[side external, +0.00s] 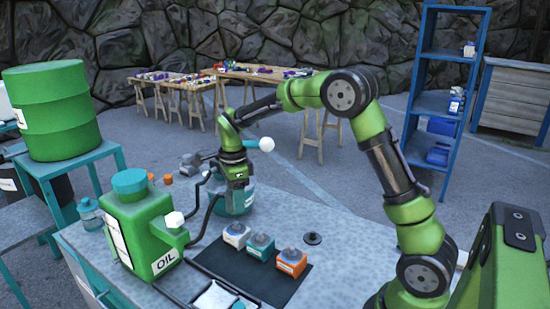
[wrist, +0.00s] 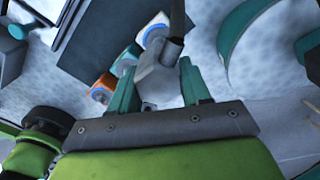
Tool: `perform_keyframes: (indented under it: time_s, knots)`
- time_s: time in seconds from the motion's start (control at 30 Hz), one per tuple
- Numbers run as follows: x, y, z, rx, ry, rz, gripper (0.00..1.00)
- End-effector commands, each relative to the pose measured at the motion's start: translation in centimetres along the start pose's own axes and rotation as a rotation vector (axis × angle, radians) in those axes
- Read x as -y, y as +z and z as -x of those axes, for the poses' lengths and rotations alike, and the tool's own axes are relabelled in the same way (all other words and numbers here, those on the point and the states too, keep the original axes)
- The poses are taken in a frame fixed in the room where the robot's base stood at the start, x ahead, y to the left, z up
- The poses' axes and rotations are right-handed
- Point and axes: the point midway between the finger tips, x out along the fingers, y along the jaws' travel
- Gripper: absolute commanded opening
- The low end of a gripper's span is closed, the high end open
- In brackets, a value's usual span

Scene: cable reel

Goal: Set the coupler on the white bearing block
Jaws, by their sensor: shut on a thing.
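My gripper (wrist: 160,85) has its two teal fingers closed on a grey coupler (wrist: 158,75), from which a dark cable (wrist: 177,18) runs up out of the wrist view. In the side view my gripper (side external: 236,188) is above the table, just behind the white bearing block (side external: 236,231); the coupler cannot be made out there. The white block (wrist: 154,27) lies just beyond the coupler in the wrist view, partly overlapped by it. A teal block (side external: 261,243) and an orange block (side external: 291,257) stand in a row beside the white one.
The blocks stand along a dark mat (side external: 240,277). A green oil can (side external: 140,228) with black hoses stands to the left. A teal round container (side external: 245,198) is close behind my gripper.

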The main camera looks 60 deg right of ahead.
Motion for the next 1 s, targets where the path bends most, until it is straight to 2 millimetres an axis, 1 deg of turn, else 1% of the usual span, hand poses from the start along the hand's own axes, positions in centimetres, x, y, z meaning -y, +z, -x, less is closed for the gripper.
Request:
perform_keyframes:
  time_s: [0.6, 0.8, 1.0]
  knots:
    - [0.0, 0.0, -4.8, -0.001, 0.000, 0.000, 0.12]
    - [0.0, -0.1, -5.7, 0.000, 0.000, -0.002, 0.12]
    - [0.0, -0.1, -6.0, 0.000, -0.001, -0.002, 0.12]
